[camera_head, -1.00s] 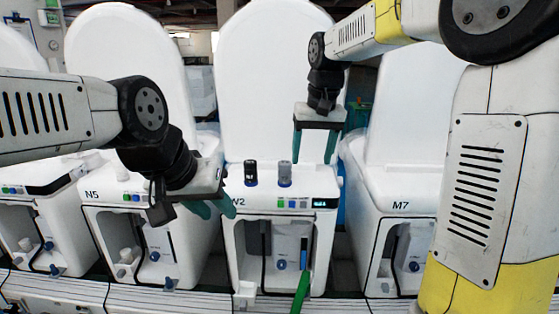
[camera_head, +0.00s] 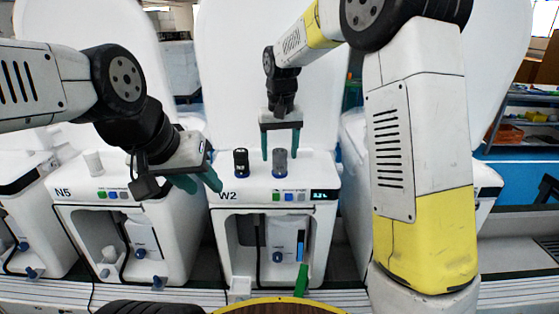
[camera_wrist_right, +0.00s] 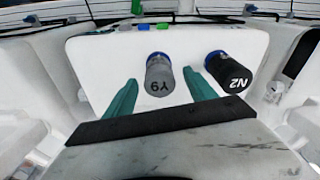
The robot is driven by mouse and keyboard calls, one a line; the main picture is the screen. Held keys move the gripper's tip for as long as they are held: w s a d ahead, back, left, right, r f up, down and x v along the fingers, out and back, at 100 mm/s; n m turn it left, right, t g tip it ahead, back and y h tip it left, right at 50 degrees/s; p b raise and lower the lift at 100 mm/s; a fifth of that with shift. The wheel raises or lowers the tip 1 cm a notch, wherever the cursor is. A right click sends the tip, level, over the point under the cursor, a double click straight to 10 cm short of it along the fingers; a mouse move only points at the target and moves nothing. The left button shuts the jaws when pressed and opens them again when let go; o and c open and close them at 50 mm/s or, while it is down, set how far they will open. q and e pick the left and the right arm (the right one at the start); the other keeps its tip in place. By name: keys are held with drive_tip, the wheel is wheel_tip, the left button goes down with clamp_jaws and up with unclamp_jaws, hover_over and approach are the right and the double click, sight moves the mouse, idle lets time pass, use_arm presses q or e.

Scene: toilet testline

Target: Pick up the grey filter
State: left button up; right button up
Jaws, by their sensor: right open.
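The grey filter (camera_head: 280,161) stands upright on top of the white W2 unit (camera_head: 230,190). In the right wrist view the grey filter (camera_wrist_right: 159,75) carries the label Y9 and has a blue base ring. My right gripper (camera_head: 280,151) is open, with its green fingers pointing down on either side of the grey filter; I cannot tell whether they touch it. The black filter (camera_head: 241,161) stands to its left in the head view, and the black filter (camera_wrist_right: 228,72) labelled N2 shows in the right wrist view. My left gripper (camera_head: 204,185) is open and empty, left of both filters.
Coloured buttons (camera_head: 288,196) and a small display (camera_head: 320,195) sit on the unit's front. The N5 unit (camera_head: 70,220) stands to the left. A tall white lid (camera_head: 255,90) rises behind the filters. A shelf (camera_head: 525,120) stands at the far right.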

drive_tip(key=shift+f, duration=0.6)
drive_tip(key=c, duration=1.4)
clamp_jaws()
drive_tip(key=shift+r, duration=0.15)
